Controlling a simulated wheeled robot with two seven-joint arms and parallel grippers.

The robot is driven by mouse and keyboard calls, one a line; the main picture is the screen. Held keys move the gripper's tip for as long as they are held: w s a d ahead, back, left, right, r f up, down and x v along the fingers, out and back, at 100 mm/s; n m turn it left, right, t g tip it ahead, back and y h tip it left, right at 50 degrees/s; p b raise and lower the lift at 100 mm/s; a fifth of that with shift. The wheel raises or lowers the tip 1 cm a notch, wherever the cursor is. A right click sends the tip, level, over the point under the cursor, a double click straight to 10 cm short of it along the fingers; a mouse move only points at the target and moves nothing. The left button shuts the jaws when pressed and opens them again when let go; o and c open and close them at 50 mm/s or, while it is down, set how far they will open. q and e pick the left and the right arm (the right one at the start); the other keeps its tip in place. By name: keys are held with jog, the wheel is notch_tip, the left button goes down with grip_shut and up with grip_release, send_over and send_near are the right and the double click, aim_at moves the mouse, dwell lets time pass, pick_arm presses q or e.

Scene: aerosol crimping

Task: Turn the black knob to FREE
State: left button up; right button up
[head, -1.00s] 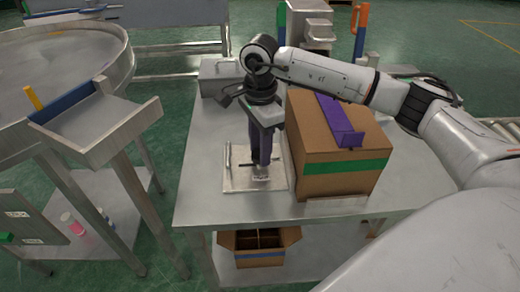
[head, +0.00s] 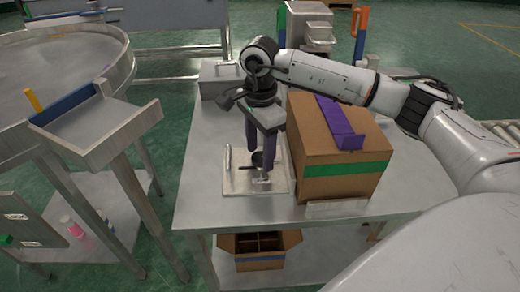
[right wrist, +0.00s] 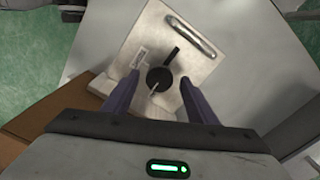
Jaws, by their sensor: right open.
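The black knob (head: 257,159) sits on a light metal plate (head: 236,182) on the table. In the right wrist view the round knob (right wrist: 160,79) has a dark bar sticking out to the upper right and a pale line toward its lower left. A small label (right wrist: 139,59) lies beside it on the plate; its text is too small to read. My right gripper (head: 262,152) points down over the plate and is open. In the right wrist view its purple fingers (right wrist: 159,83) stand on either side of the knob, apart from it. My left gripper is not in view.
A cardboard box (head: 340,185) with green tape and a purple piece on top stands close to the right of the gripper. The plate has a metal handle (right wrist: 188,28). A grey metal box (head: 220,80) stands behind. The table's left side is clear.

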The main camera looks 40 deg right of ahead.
aim_at(260, 157)
notch_tip(260, 157, up, 10)
jog(key=shift+r, duration=0.2)
dwell(0.3)
dwell(0.4)
